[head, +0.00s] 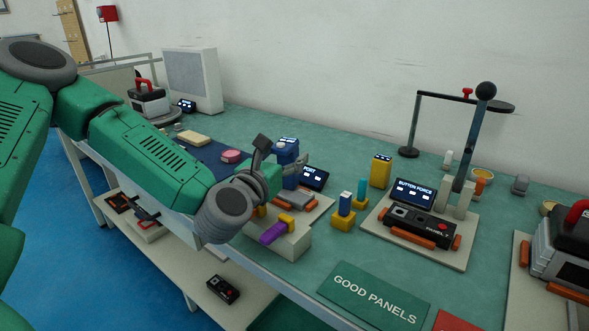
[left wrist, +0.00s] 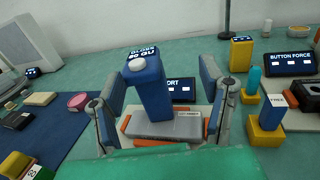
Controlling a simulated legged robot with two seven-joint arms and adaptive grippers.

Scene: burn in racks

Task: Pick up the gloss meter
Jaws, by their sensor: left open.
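The gloss meter is a blue upright block with a white round button and a lit display reading "60 GU". It stands near the middle of the left wrist view (left wrist: 150,88) and shows partly behind my gripper in the head view (head: 286,152). My left gripper (head: 277,162) is open, its two fingers on either side of the gloss meter in the left wrist view (left wrist: 164,70). Gaps show between the fingers and the meter there. The meter's foot meets a grey block in the picture; I cannot tell whether it touches it. My right gripper is out of view.
The grey block (left wrist: 165,129) lies in an orange-edged fixture by a "PORT" display (head: 314,178). A blue mat (left wrist: 42,128) holds a pink puck (left wrist: 78,101). A yellow device (head: 380,171) and the button force fixture (head: 447,251) stand to the right. The front green table is partly clear.

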